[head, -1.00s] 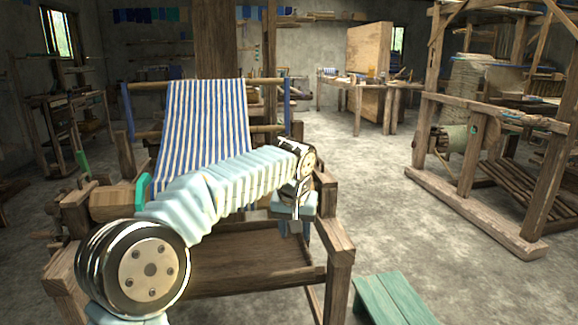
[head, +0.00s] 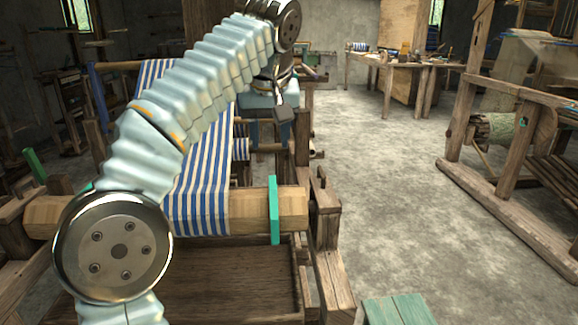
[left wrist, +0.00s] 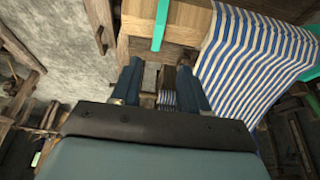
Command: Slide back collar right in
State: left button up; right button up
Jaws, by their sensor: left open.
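The striped blue-and-white cloth (head: 205,195) hangs over the loom. A blue collar (head: 97,95) stands at the left end of the back beam (head: 118,66). No collar shows at the right end of that beam, where my left arm and gripper cover the view. My left gripper (head: 268,140) is open, fingers pointing down, to the right of the cloth and behind the front beam (head: 294,208). In the left wrist view the open fingers (left wrist: 160,72) have nothing clearly held between them; loom wood and some cloth show beyond. My right gripper is in neither view.
A green collar (head: 273,210) sits on the front beam right of the cloth; it also shows in the left wrist view (left wrist: 160,25). Loom posts (head: 302,140) stand close to the gripper. A green bench (head: 398,310) is at front right. The floor (head: 400,190) to the right is clear.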

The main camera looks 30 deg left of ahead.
aim_at(273, 182)
pick_arm(q)
jog(key=x, duration=1.4)
jog(key=shift+w+d+r, duration=0.1)
jog(key=shift+w+r, duration=0.05)
jog(key=shift+w, duration=0.2)
grip_shut()
